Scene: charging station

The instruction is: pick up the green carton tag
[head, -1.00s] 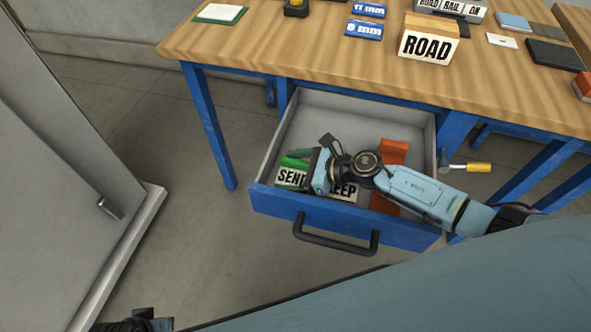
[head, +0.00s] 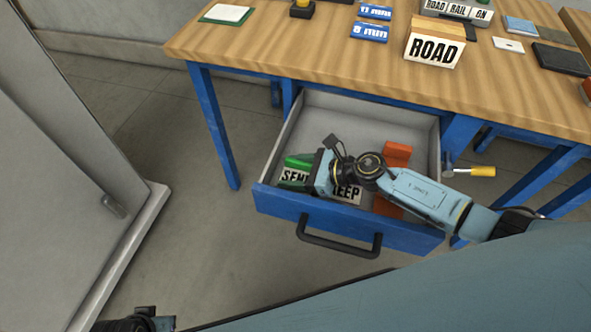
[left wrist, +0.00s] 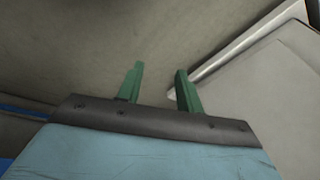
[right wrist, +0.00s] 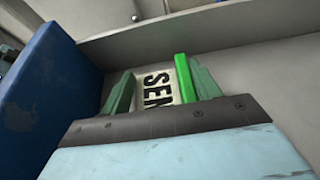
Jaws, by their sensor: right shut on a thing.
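The green carton tag (head: 299,161) is a green block with a white face lettered "SEN…", standing in the left part of the open drawer. My right gripper (right wrist: 163,86) is down in the drawer, shut on this tag. In the right wrist view the tag's white lettered face (right wrist: 157,88) and bright green edge (right wrist: 185,80) lie between the two fingers. In the head view my right wrist hides the end of the lettering and the fingertips. My left gripper (left wrist: 160,85) is open and empty above the floor, far from the drawer.
The blue-fronted drawer (head: 400,234) also holds a white "…EEP" label (head: 347,194), partly hidden, and an orange piece (head: 396,154). The wooden table (head: 300,65) overhangs the drawer's back. A yellow-handled tool (head: 480,171) is at right. A grey door (head: 60,180) stands at left.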

